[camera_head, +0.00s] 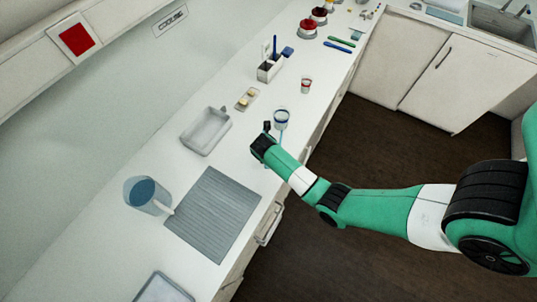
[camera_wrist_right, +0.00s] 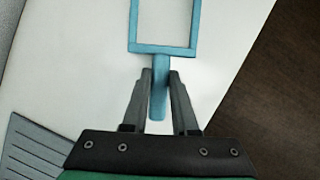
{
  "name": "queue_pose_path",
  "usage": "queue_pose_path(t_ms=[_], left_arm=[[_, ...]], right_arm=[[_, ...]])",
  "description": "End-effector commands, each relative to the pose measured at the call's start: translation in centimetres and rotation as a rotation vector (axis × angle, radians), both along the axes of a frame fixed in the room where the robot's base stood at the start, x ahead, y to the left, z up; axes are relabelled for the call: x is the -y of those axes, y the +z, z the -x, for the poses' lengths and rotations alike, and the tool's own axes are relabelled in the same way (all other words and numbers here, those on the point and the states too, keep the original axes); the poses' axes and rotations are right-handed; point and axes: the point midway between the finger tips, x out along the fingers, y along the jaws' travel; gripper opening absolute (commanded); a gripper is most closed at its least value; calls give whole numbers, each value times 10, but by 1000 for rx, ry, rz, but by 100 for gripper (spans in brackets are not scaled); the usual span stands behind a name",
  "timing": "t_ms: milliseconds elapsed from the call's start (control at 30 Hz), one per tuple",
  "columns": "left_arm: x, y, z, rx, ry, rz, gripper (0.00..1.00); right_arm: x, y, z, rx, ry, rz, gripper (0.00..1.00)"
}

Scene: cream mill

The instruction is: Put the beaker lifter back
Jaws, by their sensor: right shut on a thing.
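The beaker lifter (camera_wrist_right: 159,92) is a light blue piece with an open rectangular frame and a short straight handle. In the right wrist view, my right gripper (camera_wrist_right: 160,78) is shut on the handle, with the frame extending past the fingertips. The frame is empty, with white counter visible through it. In the head view, my right gripper (camera_head: 266,127) is over the counter near its front edge; the lifter is mostly hidden or too small to make out there. My left gripper is not in view.
The counter's front edge drops to dark floor.

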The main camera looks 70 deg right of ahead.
Motion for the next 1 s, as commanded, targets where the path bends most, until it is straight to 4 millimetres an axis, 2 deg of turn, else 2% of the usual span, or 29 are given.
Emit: queue_pose_path(t_ms=[167, 200, 367, 633, 733, 867, 1000], left_arm=[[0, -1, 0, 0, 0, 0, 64], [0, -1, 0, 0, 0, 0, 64], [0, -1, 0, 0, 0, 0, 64], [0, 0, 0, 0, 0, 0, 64], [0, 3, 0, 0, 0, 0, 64], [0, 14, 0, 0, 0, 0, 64], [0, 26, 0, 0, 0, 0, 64]], right_arm=[[0, -2, 0, 0, 0, 0, 0], [0, -3, 0, 0, 0, 0, 28], [0, -2, 0, 0, 0, 0, 57], [0, -1, 0, 0, 0, 0, 57], [-1, 5, 0, 2, 2, 1, 57], [-9, 27, 1, 2, 3, 1, 57], [-23, 60, 5, 4, 3, 2, 57]])
